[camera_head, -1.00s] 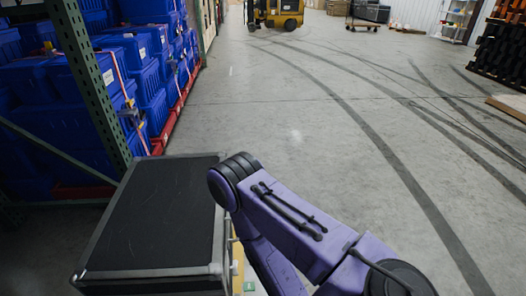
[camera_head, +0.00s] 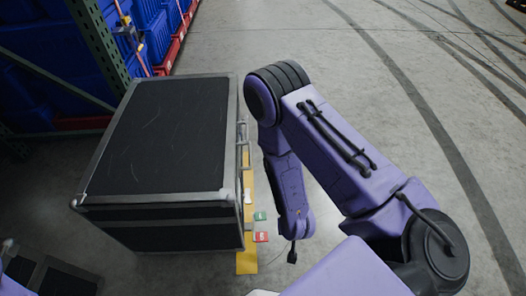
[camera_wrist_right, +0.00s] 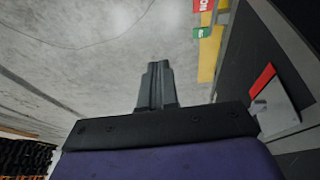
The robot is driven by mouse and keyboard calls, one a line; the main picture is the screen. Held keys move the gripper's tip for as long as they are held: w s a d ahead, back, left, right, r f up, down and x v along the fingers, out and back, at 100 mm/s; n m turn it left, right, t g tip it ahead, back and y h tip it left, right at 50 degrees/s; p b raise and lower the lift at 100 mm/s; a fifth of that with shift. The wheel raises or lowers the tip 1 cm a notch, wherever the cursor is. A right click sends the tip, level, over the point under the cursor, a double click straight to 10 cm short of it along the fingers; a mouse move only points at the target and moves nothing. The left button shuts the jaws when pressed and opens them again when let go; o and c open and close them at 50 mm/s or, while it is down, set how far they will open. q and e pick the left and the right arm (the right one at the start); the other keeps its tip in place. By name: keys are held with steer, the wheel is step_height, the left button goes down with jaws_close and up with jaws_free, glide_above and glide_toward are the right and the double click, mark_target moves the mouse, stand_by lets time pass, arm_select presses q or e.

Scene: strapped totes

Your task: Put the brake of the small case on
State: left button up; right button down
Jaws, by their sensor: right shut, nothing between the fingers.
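A black case (camera_head: 160,135) with grey metal edges stands at left centre in the head view. A yellow strip (camera_head: 247,262) runs along its right foot, with a green tag (camera_head: 260,216) and a red tag (camera_head: 262,237) beside it. The tags also show at the top of the right wrist view, green (camera_wrist_right: 201,32) and red (camera_wrist_right: 205,5). There a red lever (camera_wrist_right: 262,79) sits on a grey metal plate on the dark side. My right gripper (camera_head: 292,257) hangs right of the tags, apart from the case; its fingers (camera_wrist_right: 157,68) are shut and empty. My left gripper is out of view.
Blue totes (camera_head: 50,80) on a rack with a green post (camera_head: 98,40) stand behind the case. A low dark box with pale edges (camera_head: 60,282) is at the lower left. Open concrete floor (camera_head: 400,110) lies to the right.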

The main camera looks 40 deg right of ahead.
steer(key=y+b, duration=0.1)
steer(key=b, duration=1)
glide_above(263, 236)
steer(key=s, duration=0.2)
step_height(263, 236, down, 12)
arm_select(q)
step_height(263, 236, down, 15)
steer(key=shift+p, duration=0.3)
arm_select(e)
steer(key=shift+w+a+r+g+y, duration=0.2)
steer(key=shift+a+r+g+y, duration=0.1)
steer(key=shift+a+r+g, duration=0.15)
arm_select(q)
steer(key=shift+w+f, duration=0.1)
arm_select(e)
steer(key=shift+f, duration=0.15)
steer(key=f+b, duration=0.2)
steer(key=f, duration=0.2)
steer(key=f+b, duration=0.2)
steer(key=f, duration=0.3)
steer(key=w+f+b, duration=0.1)
steer(key=f+b, duration=0.2)
steer(key=f, duration=0.1)
steer(key=shift+d+f, duration=0.25)
steer(key=shift+d, duration=0.05)
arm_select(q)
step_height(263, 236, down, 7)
